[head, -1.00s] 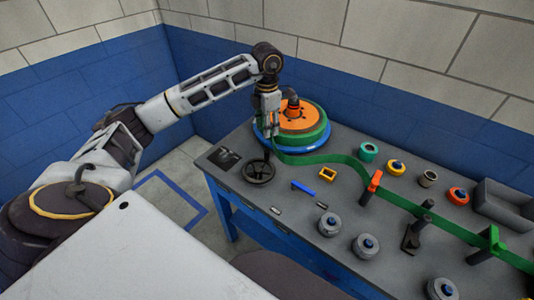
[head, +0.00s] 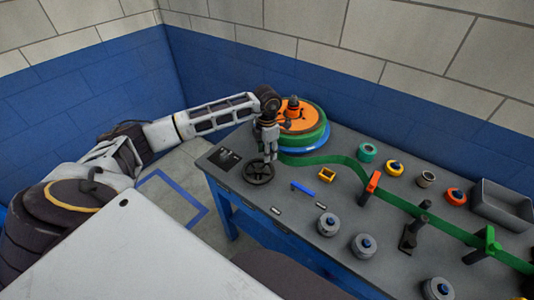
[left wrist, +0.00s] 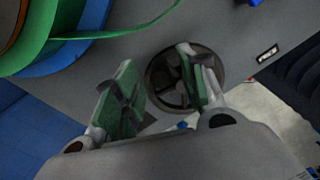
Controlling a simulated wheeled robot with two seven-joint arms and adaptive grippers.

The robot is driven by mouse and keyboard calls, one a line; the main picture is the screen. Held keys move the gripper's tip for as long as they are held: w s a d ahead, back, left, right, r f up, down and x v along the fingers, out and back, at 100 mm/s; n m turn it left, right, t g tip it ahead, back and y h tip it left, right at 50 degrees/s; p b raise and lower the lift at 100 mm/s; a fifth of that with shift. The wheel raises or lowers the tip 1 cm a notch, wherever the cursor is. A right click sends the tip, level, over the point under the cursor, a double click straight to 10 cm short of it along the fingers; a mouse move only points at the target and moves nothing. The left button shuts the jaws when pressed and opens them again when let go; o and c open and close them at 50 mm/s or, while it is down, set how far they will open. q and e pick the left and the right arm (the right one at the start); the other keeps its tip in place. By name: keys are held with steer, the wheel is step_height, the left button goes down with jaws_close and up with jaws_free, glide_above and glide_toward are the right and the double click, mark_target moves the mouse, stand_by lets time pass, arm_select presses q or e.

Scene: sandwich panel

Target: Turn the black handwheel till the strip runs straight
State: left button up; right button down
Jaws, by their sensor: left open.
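The black handwheel (head: 258,173) lies flat near the left front edge of the grey bench. My left gripper (head: 270,157) points down above the handwheel's far right side in the head view. In the left wrist view the open fingers (left wrist: 160,88) are spread, and the right finger covers part of the handwheel (left wrist: 163,97). I cannot tell whether it touches the rim. The green strip (head: 340,159) leaves the orange, green and blue reel (head: 305,128), bends, and runs past the orange post (head: 373,182) to the green post (head: 487,243). My right gripper is not in view.
A grey bin (head: 502,203) stands at the far right. A black bracket (head: 410,238) stands by the strip.

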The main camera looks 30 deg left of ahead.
arm_select(q)
steer(key=shift+f, duration=0.95)
steer(key=shift+c, duration=0.2)
jaws_close()
